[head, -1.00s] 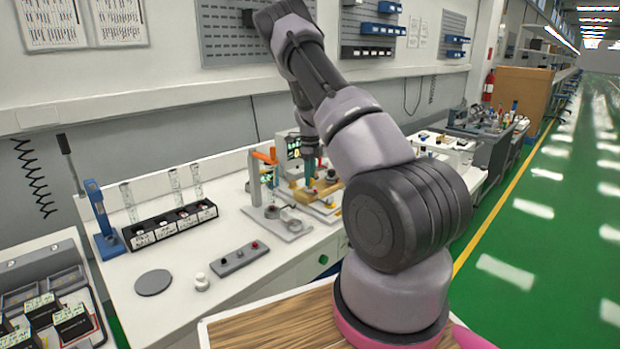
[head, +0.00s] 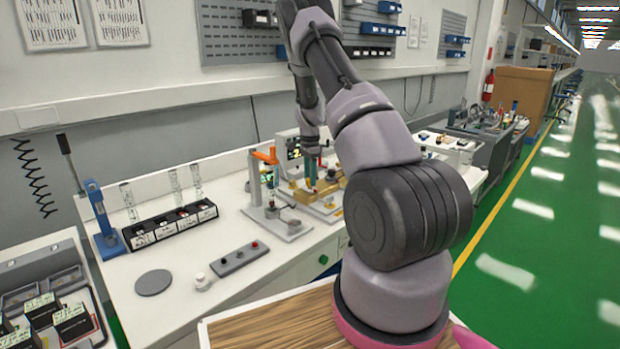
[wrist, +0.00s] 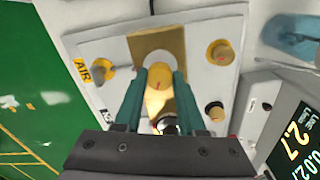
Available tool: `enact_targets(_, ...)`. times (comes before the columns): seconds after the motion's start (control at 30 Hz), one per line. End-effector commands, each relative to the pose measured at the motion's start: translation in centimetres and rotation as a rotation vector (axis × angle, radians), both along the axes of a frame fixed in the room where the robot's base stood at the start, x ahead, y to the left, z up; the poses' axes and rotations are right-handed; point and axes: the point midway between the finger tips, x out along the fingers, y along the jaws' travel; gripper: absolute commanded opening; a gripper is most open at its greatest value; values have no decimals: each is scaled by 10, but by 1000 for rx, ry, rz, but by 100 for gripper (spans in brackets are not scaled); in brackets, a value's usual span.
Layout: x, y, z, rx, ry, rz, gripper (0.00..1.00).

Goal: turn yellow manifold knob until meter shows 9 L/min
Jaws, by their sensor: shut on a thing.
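In the wrist view, my gripper (wrist: 160,98) has its two teal fingers closed on both sides of a yellow knob (wrist: 158,88), which sits on a pale plate with a tan panel. The knob has a small red mark. The meter (wrist: 297,143) at the right edge is a dark screen reading 2.7 in yellow, with a partly cut-off white number below. In the head view, my gripper (head: 312,178) is down at the manifold (head: 327,190) on the bench, and the meter (head: 294,148) stands behind it, partly hidden by my arm.
Other yellow fittings (wrist: 220,52) flank the held knob, one beside an AIR label (wrist: 83,70). In the head view, an orange-topped stand (head: 264,158) is close left of the gripper. A grey button box (head: 240,258) and a black rack (head: 171,224) stand farther left.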

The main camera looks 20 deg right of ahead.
Motion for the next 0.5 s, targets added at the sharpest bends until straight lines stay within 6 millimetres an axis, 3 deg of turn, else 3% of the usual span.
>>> enact_targets(0.5, 1, 0, 1, -1, -3, 490, 0)
